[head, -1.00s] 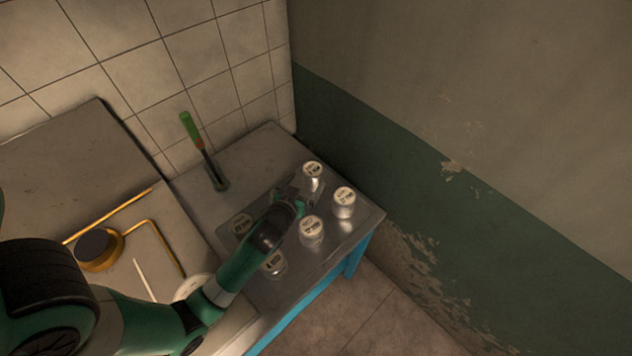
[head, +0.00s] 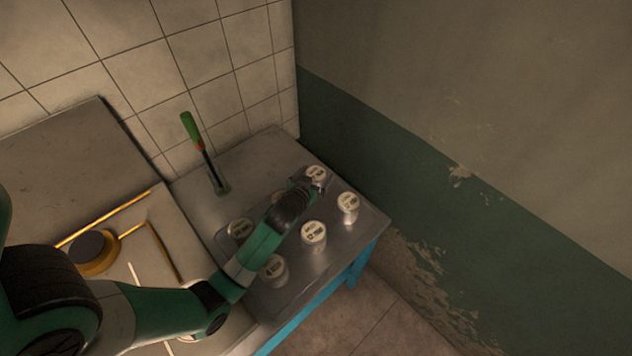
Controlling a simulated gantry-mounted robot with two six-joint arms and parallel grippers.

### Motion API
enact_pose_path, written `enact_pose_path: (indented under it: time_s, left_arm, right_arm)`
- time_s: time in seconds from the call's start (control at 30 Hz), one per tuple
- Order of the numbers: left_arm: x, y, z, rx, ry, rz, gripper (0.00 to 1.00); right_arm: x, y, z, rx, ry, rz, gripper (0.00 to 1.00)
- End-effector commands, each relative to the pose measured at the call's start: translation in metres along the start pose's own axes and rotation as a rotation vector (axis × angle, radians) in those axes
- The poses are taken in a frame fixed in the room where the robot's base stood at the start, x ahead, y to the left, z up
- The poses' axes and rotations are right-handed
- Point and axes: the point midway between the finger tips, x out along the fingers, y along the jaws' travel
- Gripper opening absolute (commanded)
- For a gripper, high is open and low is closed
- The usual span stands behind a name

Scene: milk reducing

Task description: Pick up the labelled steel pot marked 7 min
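Several small steel pots with round white lid labels stand on the grey metal table. The farthest pot (head: 316,173) is at my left gripper (head: 308,182), which reaches over the table from the left. The other pots are the right pot (head: 348,203), the middle pot (head: 313,234), the front pot (head: 273,268) and the left pot (head: 241,229), partly behind my arm. The labels are too small to read surely, so I cannot tell which says 7 min. My wrist hides the fingers and I cannot tell whether they grip the far pot. My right gripper is out of view.
A round black-and-gold object (head: 93,250) and brass bars (head: 105,217) lie on the left counter. Walls close off the back and right.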

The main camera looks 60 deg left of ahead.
Motion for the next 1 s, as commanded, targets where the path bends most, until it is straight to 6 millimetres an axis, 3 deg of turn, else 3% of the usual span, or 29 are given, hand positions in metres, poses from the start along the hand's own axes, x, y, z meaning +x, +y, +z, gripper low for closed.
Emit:
enact_pose_path:
  time_s: [0.07, 0.43, 0.77, 1.0]
  left_arm:
    - [0.0, 0.0, 0.0, 0.0, 0.0, 0.0, 0.8]
    - [0.0, 0.0, 0.0, 0.0, 0.0, 0.0, 0.14]
    - [-0.002, 0.0, -0.006, -0.001, 0.003, 0.0, 0.12]
    - [-0.016, 0.001, -0.037, -0.001, 0.004, 0.002, 0.12]
  right_arm:
    - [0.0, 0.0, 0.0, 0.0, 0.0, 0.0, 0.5]
    - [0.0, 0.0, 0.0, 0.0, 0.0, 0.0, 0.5]
    - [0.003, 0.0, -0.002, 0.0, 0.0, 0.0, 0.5]
    - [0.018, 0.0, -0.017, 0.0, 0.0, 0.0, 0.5]
